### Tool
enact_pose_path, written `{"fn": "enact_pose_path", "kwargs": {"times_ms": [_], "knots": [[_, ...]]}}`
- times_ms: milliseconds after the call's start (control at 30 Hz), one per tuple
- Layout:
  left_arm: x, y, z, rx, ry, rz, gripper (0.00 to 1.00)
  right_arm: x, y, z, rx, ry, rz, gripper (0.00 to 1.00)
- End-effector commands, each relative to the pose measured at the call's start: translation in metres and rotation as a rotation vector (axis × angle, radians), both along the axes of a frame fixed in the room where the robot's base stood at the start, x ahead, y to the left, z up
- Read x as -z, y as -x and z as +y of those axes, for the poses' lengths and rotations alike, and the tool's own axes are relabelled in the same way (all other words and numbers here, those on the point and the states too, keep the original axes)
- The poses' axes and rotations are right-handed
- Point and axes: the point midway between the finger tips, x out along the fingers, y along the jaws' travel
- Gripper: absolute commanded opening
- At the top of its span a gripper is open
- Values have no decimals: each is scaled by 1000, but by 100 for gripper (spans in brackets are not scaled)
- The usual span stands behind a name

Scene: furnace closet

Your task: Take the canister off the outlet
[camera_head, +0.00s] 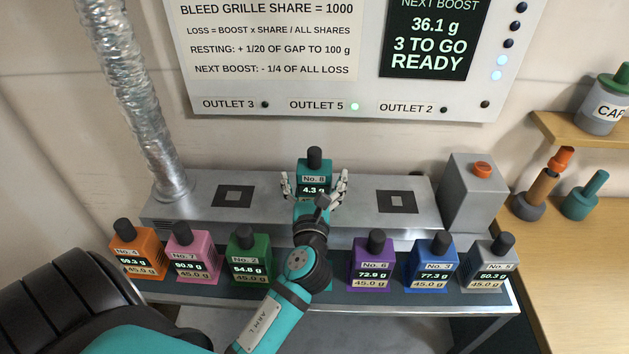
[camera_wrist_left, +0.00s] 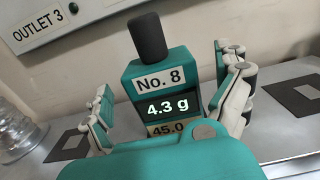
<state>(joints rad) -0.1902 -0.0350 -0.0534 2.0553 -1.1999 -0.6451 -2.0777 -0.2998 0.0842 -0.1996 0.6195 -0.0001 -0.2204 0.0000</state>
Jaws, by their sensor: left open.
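The teal canister No. 8 (camera_head: 313,172) stands upright on the middle outlet of the grey metal duct (camera_head: 275,198), below the "OUTLET 5" label. Its display reads 4.3 g. In the left wrist view the canister (camera_wrist_left: 161,85) is centred between the fingers. My left gripper (camera_head: 318,188) is open, one finger on each side of the canister. In the left wrist view a gap shows between the left finger and the canister; the right finger is closer, and I cannot tell if it touches. The outlet under the canister is hidden. My right gripper is not in view.
Square outlets (camera_head: 233,196) and (camera_head: 397,202) to the left and right are bare. Several canisters, including green No. 2 (camera_head: 249,250) and purple No. 6 (camera_head: 372,255), line the front shelf. A grey box with an orange button (camera_head: 481,169) stands at right. The panel (camera_head: 270,45) hangs above.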

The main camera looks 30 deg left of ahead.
Motion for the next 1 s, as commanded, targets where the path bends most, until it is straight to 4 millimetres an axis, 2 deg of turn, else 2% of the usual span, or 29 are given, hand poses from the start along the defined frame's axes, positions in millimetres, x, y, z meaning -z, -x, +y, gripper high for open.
{"fn": "enact_pose_path", "kwargs": {"times_ms": [33,200,467,900,1000], "knots": [[-4,-7,5,-1,-2,-1,100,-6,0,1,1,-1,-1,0],[-1,-23,14,1,1,-1,100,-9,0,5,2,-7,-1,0],[0,-25,16,1,1,-1,100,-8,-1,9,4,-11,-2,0],[0,-25,16,0,1,1,42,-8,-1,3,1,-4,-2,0],[0,-25,16,0,1,1,32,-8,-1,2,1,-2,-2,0]]}}
